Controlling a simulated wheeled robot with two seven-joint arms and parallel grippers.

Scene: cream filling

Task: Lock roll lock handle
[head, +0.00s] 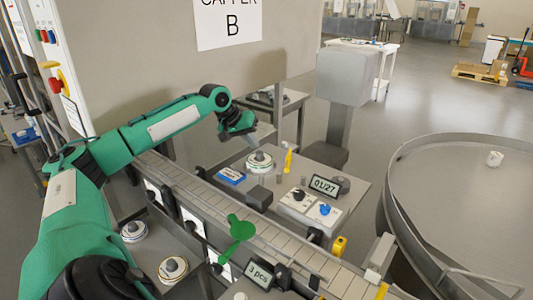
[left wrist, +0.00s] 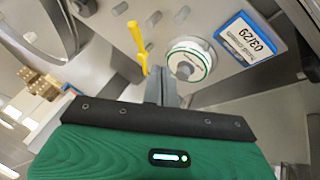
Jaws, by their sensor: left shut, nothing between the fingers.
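A yellow upright handle (head: 288,160) stands on the grey machine top, just right of a white round roll (head: 260,161) with a green ring and a grey centre knob. I take the yellow handle to be the roll lock handle. In the left wrist view the yellow handle (left wrist: 138,45) stands beside the roll (left wrist: 193,62). My left gripper (head: 252,142) is shut and empty, just above and behind the roll in the head view. Its narrow fingers (left wrist: 163,88) show near the roll in the left wrist view; I cannot tell whether they touch it. My right gripper is not in view.
A blue-framed label display (head: 231,175) lies left of the roll. A black display (head: 324,186) and a blue knob (head: 325,209) sit to the right. A conveyor (head: 290,245) crosses in front, with a green paddle-shaped part (head: 241,228). A large round table (head: 460,210) stands at right.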

